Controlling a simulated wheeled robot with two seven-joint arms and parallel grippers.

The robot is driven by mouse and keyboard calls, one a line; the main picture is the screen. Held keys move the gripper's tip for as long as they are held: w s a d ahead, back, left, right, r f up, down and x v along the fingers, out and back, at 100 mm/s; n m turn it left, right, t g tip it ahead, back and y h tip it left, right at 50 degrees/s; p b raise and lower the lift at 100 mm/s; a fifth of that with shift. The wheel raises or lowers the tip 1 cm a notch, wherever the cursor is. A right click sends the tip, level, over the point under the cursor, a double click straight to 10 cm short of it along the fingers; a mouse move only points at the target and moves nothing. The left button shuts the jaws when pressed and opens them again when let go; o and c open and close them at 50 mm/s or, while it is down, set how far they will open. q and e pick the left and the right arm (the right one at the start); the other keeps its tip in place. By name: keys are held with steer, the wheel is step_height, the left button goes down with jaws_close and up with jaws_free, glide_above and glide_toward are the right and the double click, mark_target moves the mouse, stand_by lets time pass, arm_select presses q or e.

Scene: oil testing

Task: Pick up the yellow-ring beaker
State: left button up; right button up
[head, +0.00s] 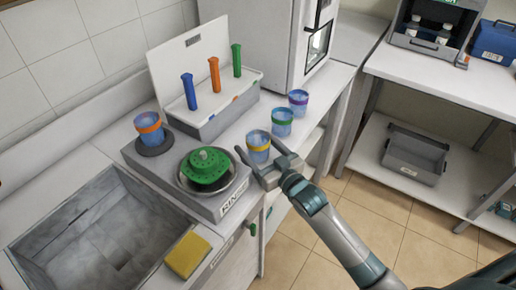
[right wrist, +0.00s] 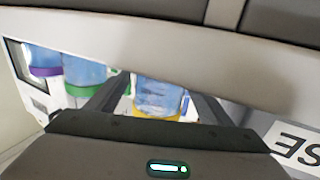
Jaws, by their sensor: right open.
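The yellow-ring beaker (head: 258,148) is a clear blue cup standing upright on the counter, just right of the hot-plate device. My right gripper (head: 257,151) is open, with one finger on each side of the beaker. In the right wrist view the beaker (right wrist: 158,97) shows between the two fingers (right wrist: 158,104), its yellow band low near the palm edge. I cannot tell whether either finger touches it. My left gripper is not in view.
A green-ring beaker (head: 282,123) and a purple-ring beaker (head: 298,102) stand behind it. An orange-ring beaker (head: 149,128) sits on the device (head: 228,199), beside a green rack (head: 204,169) in a bowl. A sink (head: 95,225) and yellow sponge (head: 187,255) lie left.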

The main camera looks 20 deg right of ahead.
steer(key=c, duration=1.2)
steer(key=shift+r, duration=0.1)
steer(key=shift+r, duration=0.65)
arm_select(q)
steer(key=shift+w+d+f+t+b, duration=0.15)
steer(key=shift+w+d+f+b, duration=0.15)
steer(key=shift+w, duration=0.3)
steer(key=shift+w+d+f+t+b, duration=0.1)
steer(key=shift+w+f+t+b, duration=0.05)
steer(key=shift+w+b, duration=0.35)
arm_select(e)
step_height(320, 180, up, 8)
steer(key=shift+r, duration=0.25)
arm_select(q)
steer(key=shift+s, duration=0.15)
